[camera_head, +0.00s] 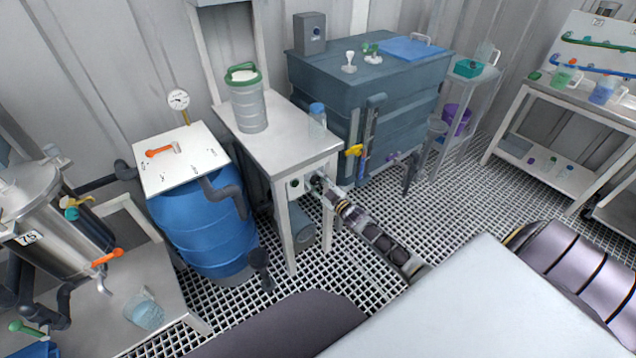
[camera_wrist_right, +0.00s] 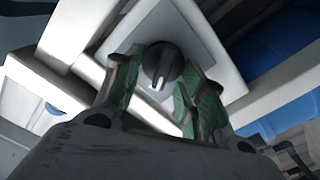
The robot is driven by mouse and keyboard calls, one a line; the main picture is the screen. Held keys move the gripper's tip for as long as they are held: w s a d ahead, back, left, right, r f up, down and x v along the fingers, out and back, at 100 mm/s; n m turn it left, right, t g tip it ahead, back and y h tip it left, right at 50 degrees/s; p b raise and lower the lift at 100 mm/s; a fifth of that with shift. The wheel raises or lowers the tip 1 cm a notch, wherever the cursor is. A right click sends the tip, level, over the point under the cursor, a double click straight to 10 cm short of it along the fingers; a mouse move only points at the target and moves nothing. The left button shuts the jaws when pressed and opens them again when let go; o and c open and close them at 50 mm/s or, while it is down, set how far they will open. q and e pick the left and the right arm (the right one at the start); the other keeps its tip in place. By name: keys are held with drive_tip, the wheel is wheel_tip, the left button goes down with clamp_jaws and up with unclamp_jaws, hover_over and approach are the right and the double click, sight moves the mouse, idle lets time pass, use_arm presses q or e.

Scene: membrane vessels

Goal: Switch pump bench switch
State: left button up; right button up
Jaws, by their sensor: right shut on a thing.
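The pump bench (camera_head: 280,135) is a pale table in the middle of the head view. A small white switch box (camera_head: 294,195) with a dark round knob (camera_head: 295,183) is fixed under its top at the front. In the right wrist view the knob (camera_wrist_right: 161,66) is black with a pale pointer mark, on a grey plate (camera_wrist_right: 185,38). My right gripper (camera_head: 313,181) is at the switch. Its green-padded fingers (camera_wrist_right: 162,88) are on either side of the knob and shut on it. My left gripper is not in view.
A lidded canister (camera_head: 249,103) and a small blue-capped bottle (camera_head: 317,115) stand on the bench. A blue barrel (camera_head: 205,225) is to its left, a grey-blue tank (camera_head: 400,115) to its right. The grated floor (camera_head: 470,195) is clear towards the right.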

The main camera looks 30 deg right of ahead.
sight(317, 182)
idle(0.3)
drive_tip(key=o, duration=0.9)
drive_tip(key=shift+s+d, duration=0.1)
drive_tip(key=shift+s, duration=1.4)
drive_tip(key=s, duration=0.9)
drive_tip(key=shift+d, duration=0.3)
